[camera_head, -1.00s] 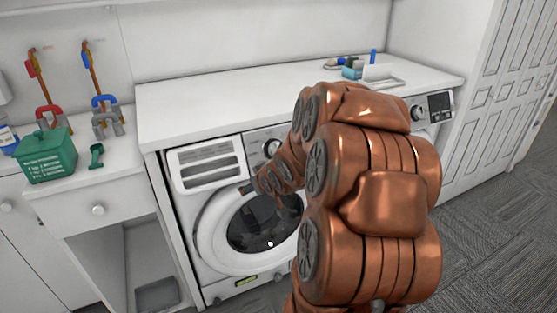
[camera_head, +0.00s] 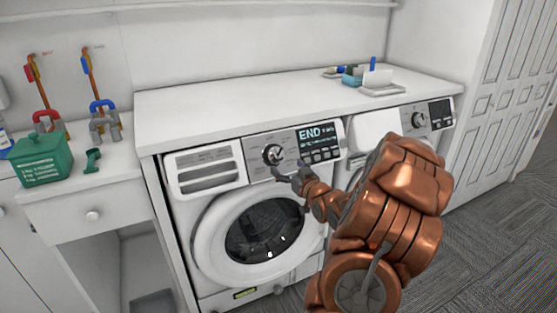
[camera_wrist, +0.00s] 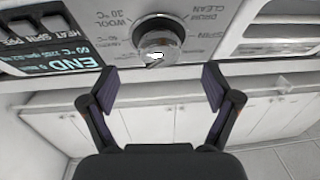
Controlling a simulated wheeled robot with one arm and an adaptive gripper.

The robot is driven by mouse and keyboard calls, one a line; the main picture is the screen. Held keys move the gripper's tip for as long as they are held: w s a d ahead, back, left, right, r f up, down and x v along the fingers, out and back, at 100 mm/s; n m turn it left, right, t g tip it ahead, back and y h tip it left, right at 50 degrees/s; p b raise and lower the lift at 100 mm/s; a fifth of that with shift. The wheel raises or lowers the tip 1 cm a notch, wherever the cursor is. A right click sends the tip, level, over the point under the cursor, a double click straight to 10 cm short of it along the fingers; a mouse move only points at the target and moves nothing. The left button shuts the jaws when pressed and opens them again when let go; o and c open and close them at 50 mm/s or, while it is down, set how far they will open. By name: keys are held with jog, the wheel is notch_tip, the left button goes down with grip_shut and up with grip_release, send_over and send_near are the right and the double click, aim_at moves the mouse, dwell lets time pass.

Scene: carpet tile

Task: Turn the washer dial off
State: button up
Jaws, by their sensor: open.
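The washer (camera_head: 205,235) is the white front-loading machine on the left under the counter. Its dial (camera_head: 272,154) is a silver round knob on the grey panel, left of a display (camera_head: 317,135) reading END. In the wrist view the dial (camera_wrist: 158,42) is at the top middle, upside down, with printed labels such as WOOL around it. My gripper (camera_head: 285,172) is just below and right of the dial in the head view. In the wrist view my gripper (camera_wrist: 158,88) is open, its two fingers apart and empty, with the dial beyond and between the fingertips, apparently not touched.
A second machine with its own dial (camera_head: 418,119) stands to the right. The white counter (camera_head: 230,95) above is mostly clear, with small items at its back right. A green box (camera_head: 40,160) and scoop (camera_head: 92,160) lie on the left cabinet.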

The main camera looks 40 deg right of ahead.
aim_at(279, 159)
jog(key=x, duration=0.4)
jog(key=shift+w+r+p, duration=0.1)
jog(key=shift+w+p, duration=0.1)
jog(key=shift+p, duration=0.15)
jog(key=shift+x, duration=0.85)
jog(key=c, duration=1.1)
